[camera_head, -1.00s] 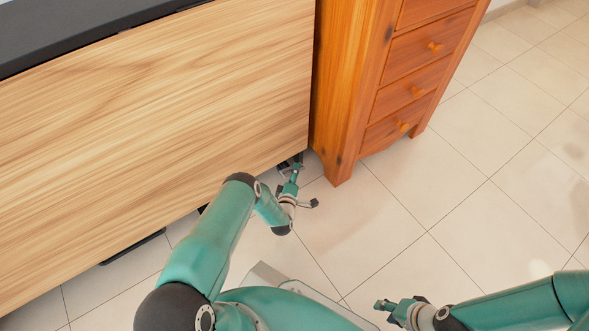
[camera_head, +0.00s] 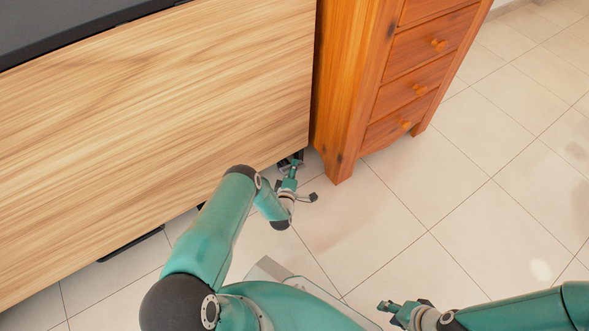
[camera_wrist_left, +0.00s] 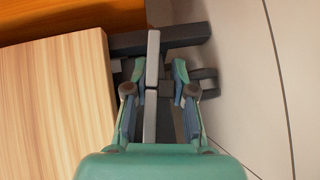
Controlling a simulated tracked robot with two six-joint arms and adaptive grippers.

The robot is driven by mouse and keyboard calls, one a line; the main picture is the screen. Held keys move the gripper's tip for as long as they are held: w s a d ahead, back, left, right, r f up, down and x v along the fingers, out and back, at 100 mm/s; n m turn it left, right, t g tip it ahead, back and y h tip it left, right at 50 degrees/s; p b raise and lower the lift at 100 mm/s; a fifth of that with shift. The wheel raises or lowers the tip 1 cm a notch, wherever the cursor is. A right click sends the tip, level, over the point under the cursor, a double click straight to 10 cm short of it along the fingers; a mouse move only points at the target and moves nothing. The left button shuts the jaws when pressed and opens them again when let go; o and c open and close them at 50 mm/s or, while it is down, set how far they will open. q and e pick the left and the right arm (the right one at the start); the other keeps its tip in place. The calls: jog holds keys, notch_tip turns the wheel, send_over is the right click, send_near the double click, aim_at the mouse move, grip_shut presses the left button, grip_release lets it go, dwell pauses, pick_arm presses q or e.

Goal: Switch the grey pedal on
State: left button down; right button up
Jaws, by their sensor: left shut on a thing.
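The grey pedal (camera_wrist_left: 152,60) shows in the left wrist view as a light grey bar in two aligned pieces, running between my gripper's fingers. My left gripper (camera_wrist_left: 159,88) is shut on it, with one finger on each side. In the head view my left gripper (camera_head: 292,165) reaches down to the lower right corner of the wood-panelled furniture, where the pedal is too small and hidden to make out. My right gripper (camera_head: 384,306) hangs over the floor at the bottom, away from the pedal; its opening is unclear.
The large light wood panel (camera_head: 160,120) stands left of my left gripper. An orange wooden drawer cabinet (camera_head: 345,100) stands close behind it. In the wrist view a dark bar (camera_wrist_left: 185,36) and dark wheel (camera_wrist_left: 207,82) lie beside the pedal. Tiled floor (camera_head: 440,190) is clear to the right.

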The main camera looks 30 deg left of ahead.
pick_arm(q)
jog(key=shift+s+f+n+t+b, duration=0.1)
jog(key=shift+f+n+t+b, duration=0.3)
jog(key=shift+f+b, duration=0.2)
jog(key=shift+r+n+t+y, duration=0.25)
jog(key=shift+n+t+y, duration=0.15)
jog(key=shift+n+t, duration=0.1)
jog(key=shift+r+n+t, duration=0.25)
jog(key=shift+n+t, duration=0.05)
jog(key=shift+n, duration=0.1)
jog(key=shift+r+n+t+y, duration=0.1)
jog(key=shift+n+t+y, duration=0.3)
jog(key=shift+n+y, duration=0.15)
jog(key=shift+h, duration=0.25)
jog(key=c, duration=1)
grip_release()
jog(key=shift+o, duration=0.2)
jog(key=shift+s, duration=0.1)
